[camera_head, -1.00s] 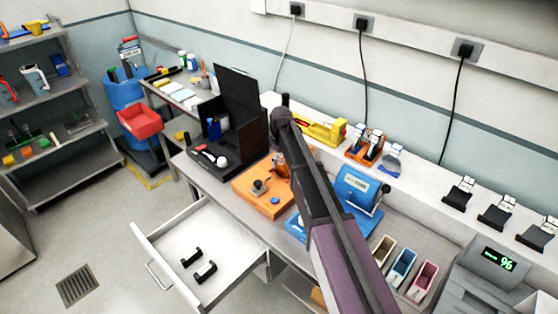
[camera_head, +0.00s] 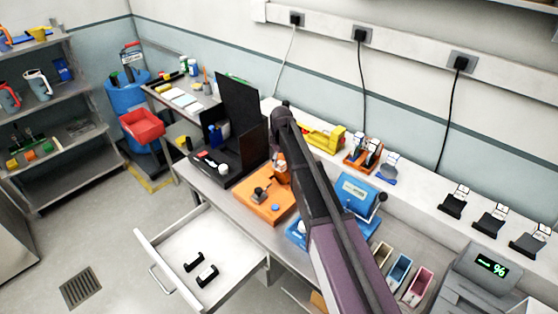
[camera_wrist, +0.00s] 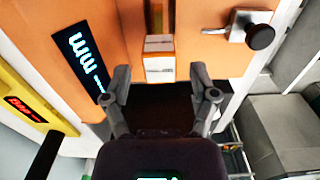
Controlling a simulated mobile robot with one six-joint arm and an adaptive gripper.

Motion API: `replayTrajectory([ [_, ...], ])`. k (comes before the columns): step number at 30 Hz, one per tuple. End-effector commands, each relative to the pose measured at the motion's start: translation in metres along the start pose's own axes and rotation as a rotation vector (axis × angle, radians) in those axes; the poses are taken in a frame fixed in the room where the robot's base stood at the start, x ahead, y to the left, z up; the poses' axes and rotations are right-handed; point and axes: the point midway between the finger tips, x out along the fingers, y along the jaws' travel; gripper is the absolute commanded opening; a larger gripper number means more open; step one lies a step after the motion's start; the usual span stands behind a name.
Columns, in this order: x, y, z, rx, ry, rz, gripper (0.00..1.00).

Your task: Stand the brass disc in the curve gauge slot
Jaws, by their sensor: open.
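I cannot make out the brass disc in either view. An orange device (camera_head: 266,205) with a dark knob sits on the bench in the head view, under the end of my arm. In the wrist view its orange body (camera_wrist: 195,50) shows a lit "mm" readout and a lever with a black knob; it may be the curve gauge. My gripper (camera_wrist: 163,88) is open with nothing seen between its fingers. A dark area and a small block with a white label (camera_wrist: 159,45) lie beyond the fingertips. I cannot tell which opening is the slot. My arm hides part of the device in the head view.
A black upright panel (camera_head: 238,110) stands left of the orange device. A blue machine (camera_head: 352,192) stands right of it, close to my arm. A yellow device (camera_head: 322,138) is behind. An open drawer (camera_head: 225,245) juts out in front, holding two black pieces.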

Motion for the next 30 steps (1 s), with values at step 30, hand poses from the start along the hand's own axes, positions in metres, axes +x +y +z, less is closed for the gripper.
replayTrajectory([
  [30,-0.082,0.000,0.000,0.001,0.000,0.000,0.76],
])
